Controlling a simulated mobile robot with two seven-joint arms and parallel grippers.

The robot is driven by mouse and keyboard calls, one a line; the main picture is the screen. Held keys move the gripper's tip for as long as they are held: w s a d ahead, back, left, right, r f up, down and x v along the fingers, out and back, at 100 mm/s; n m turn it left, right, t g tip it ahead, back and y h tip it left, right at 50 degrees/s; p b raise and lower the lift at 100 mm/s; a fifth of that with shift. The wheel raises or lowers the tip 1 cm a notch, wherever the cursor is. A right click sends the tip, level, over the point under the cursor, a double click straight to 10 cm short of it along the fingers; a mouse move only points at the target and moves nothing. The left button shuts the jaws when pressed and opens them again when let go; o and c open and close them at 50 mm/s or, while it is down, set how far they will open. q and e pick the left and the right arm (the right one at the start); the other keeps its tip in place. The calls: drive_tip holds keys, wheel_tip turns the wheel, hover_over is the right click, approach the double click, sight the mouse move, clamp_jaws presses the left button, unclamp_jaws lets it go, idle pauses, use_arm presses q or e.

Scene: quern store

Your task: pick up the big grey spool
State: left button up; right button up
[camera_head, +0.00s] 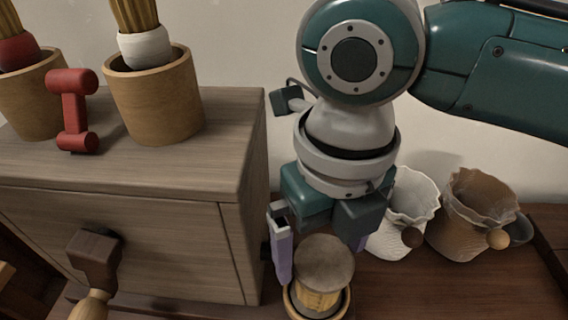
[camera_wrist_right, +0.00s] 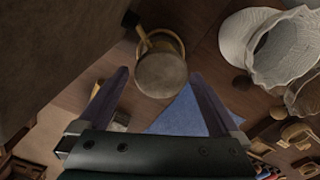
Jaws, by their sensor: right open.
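The grey round-topped thing (camera_head: 324,261) best fits the big grey spool. Its lower part is yellowish and ribbed, and it stands in a small round wooden cup (camera_head: 289,299) on the brown table, so its bottom is hidden. I cannot tell its full shape. My right gripper (camera_head: 320,258) points down over it, open, with one finger to each side of the grey top. In the right wrist view the grey top (camera_wrist_right: 161,75) sits between the fingertips (camera_wrist_right: 159,76), with gaps at both sides. My left gripper is not in view.
A wooden drawer cabinet (camera_head: 130,245) stands close left of my right gripper, carrying brush pots (camera_head: 155,105) and a red spool-shaped piece (camera_head: 75,112). A white sack (camera_head: 408,205) and a brown sack (camera_head: 465,215) stand close right. The table's right front looks clear.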

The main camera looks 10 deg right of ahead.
drive_tip(key=shift+s+f, duration=0.15)
drive_tip(key=shift+f, duration=0.55)
wheel_tip(320, 180, down, 6)
drive_tip(key=shift+s+d+r+b, duration=0.1)
drive_tip(key=shift+d+r+b, duration=0.1)
drive_tip(key=shift+b, duration=0.8)
drive_tip(key=shift+c, duration=0.3)
drive_tip(key=shift+r, duration=0.1)
drive_tip(key=c, duration=1.1)
drive_tip(key=shift+c, duration=0.2)
drive_tip(key=shift+r, duration=0.1)
